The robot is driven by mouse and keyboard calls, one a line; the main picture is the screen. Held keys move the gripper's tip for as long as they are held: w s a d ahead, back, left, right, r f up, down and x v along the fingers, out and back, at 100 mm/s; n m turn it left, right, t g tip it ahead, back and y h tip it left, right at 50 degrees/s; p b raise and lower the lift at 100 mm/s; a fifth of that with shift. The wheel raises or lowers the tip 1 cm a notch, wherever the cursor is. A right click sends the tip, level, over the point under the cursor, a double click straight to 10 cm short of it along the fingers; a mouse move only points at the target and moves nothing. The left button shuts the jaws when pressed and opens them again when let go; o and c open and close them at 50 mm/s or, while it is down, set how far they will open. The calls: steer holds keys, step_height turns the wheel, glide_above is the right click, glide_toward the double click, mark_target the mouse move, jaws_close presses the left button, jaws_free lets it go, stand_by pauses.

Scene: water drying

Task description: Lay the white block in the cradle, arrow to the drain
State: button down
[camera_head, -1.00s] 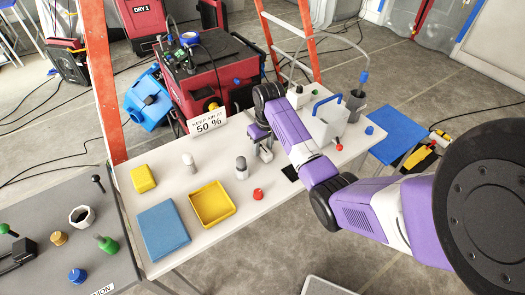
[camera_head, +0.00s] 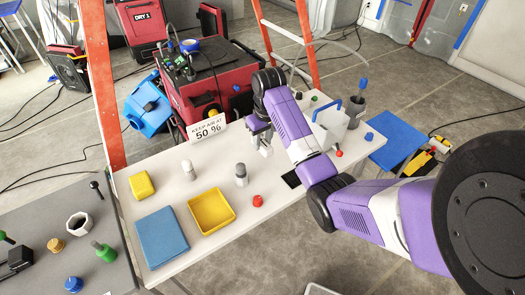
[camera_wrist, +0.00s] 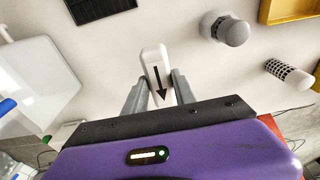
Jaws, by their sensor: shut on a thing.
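My gripper (camera_wrist: 154,92) is shut on the white block (camera_wrist: 151,60), with one grey finger on each side of it. A black arrow on the block's face points down the wrist picture, towards my palm. In the head view, my gripper (camera_head: 260,135) and the pale block (camera_head: 265,150) hang over the back part of the white table, left of my forearm. I cannot make out the cradle or the drain for sure. A black grille (camera_head: 292,180) lies on the table beside my arm and also shows in the wrist view (camera_wrist: 98,8).
A grey-topped bottle (camera_head: 241,174), a red knob (camera_head: 258,200) and a yellow tray (camera_head: 203,222) stand in front of my gripper. A white container (camera_head: 333,120) stands to the right. A "KEEP AIR AT 50 %" sign (camera_head: 207,128) is at the back edge.

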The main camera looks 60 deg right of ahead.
mark_target(263, 142)
step_height(263, 142, up, 14)
steer(key=p, duration=0.5)
steer(key=shift+f, duration=0.15)
